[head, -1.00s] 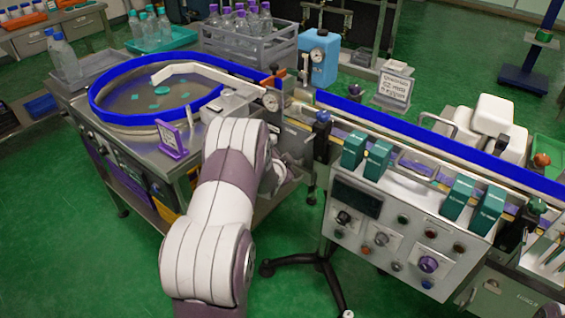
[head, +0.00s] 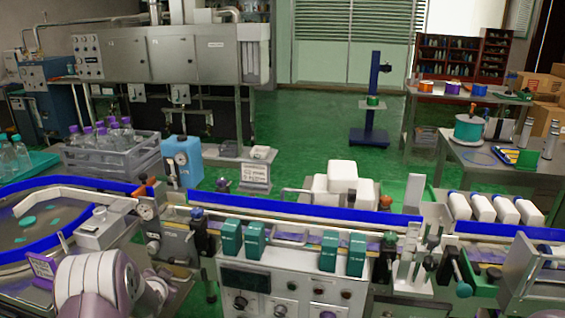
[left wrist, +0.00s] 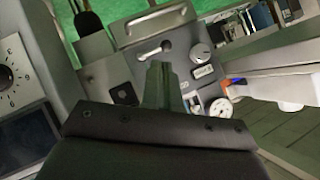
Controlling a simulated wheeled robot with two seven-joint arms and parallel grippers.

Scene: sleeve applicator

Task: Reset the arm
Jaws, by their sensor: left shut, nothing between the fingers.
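My left arm (head: 95,285) comes in at the bottom left of the head view, in front of the round blue-rimmed feeder table (head: 40,222). Its gripper is not clearly visible there. In the left wrist view the left gripper (left wrist: 160,72) is shut and empty, its fingers together. It points at a grey metal panel (left wrist: 172,62) with a dial, a knob and a slot. I cannot tell whether the fingertips touch the panel. My right gripper is in no view.
A conveyor with blue rails (head: 310,212) crosses the head view. Its control box (head: 285,285) stands at front centre. A grey crate (head: 112,158) of bottles and a blue tank (head: 183,160) stand behind it. Green floor (head: 310,120) is open further back.

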